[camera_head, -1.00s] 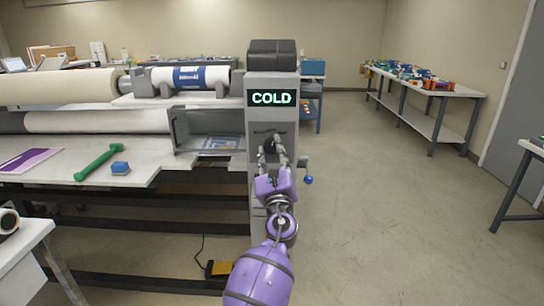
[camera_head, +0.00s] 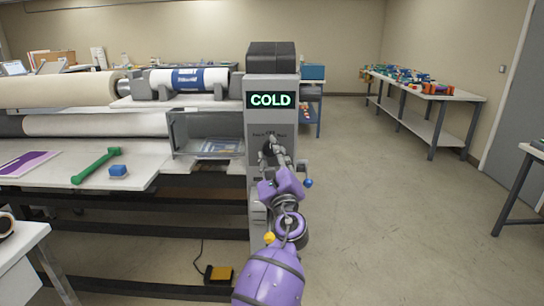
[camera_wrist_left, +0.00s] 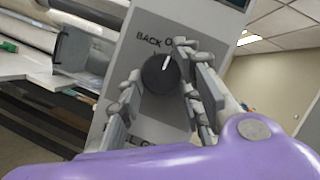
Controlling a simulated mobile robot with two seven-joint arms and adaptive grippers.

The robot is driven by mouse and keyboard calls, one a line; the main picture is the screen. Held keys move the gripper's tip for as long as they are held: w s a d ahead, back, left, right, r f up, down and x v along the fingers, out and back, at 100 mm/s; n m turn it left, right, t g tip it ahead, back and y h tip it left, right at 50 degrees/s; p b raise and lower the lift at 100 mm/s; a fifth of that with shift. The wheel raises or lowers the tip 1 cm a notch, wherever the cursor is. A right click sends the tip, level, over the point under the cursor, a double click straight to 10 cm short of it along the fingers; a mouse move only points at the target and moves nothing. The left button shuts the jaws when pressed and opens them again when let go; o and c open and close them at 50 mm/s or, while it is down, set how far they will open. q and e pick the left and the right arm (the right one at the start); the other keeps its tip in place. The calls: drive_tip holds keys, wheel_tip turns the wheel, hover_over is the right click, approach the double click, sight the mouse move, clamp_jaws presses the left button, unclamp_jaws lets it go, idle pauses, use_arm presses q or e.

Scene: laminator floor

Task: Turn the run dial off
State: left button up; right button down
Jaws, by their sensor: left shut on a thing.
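The run dial is a round black knob with a white pointer line (camera_wrist_left: 157,77) on the grey control panel of the laminator. In the left wrist view its pointer leans up and slightly right, near a label starting with "O" that a finger partly hides; "BACK" stands to its left. My left gripper (camera_head: 273,155) is shut on the dial, one finger on each side of it. In the head view the gripper partly covers the dial. A display (camera_head: 271,100) above it reads "COLD". My right gripper is not in view.
A blue ball knob (camera_head: 308,183) sticks out at the panel's right, and a yellow knob (camera_head: 269,238) shows below. A yellow pedal (camera_head: 219,273) is on the floor.

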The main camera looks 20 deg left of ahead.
use_arm(q)
drive_tip(key=o, duration=1)
drive_tip(key=shift+a, duration=0.35)
drive_tip(key=shift+o, duration=0.2)
drive_tip(key=shift+s+d, duration=0.1)
drive_tip(key=shift+d, duration=0.05)
drive_tip(key=shift+s+d+f, duration=0.15)
drive_tip(key=v, duration=1.1)
drive_tip(key=shift+s, duration=0.25)
